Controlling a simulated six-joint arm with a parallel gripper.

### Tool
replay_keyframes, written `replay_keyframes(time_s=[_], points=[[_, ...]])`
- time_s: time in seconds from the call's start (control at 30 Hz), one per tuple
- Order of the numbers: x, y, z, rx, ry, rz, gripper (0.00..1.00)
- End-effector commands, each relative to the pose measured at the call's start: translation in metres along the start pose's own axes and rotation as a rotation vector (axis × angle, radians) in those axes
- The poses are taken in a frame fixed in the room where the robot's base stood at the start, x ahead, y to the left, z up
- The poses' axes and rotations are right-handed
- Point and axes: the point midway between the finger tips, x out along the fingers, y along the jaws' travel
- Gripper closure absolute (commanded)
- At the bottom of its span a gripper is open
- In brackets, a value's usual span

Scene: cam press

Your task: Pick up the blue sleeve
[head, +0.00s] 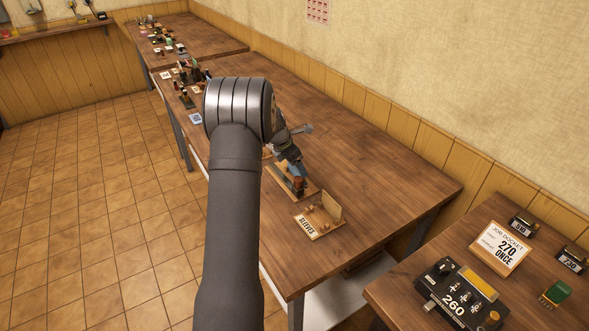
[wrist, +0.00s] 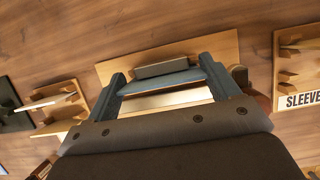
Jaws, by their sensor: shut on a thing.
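In the wrist view, my gripper (wrist: 168,80) has its two blue-grey fingers on either side of a blue piece, which I take to be the blue sleeve (wrist: 165,83). The gripper is shut on it. A grey block (wrist: 166,66) lies just beyond the blue piece, over a pale wooden base (wrist: 215,46). In the head view, my gripper (head: 293,168) is low over a wooden stand (head: 308,189) on the long table; my arm hides part of it. The wooden holder labelled SLEEVES (head: 319,226) stands nearer the camera, with pegs; it also shows at the right of the wrist view (wrist: 291,82).
Other small wooden stands (wrist: 58,92) are left of the gripper in the wrist view. The table's right side is clear.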

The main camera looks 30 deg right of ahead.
Motion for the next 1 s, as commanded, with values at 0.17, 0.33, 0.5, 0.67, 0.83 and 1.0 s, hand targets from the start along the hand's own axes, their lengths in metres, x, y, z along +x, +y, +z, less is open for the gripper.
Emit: replay_keyframes(time_s=[0.17, 0.33, 0.5, 0.67, 0.83, 1.0], points=[[-0.001, 0.0, 0.001, 0.0, 0.0, 0.0, 0.44], [-0.011, 0.0, 0.005, 0.001, -0.001, 0.0, 0.44], [-0.034, 0.0, 0.015, 0.001, -0.002, 0.0, 0.44], [-0.048, -0.024, 0.03, 0.004, 0.0, -0.003, 0.44], [-0.063, -0.057, 0.049, 0.004, -0.001, -0.003, 0.44], [-0.076, -0.086, 0.066, 0.004, 0.0, -0.003, 0.44]])
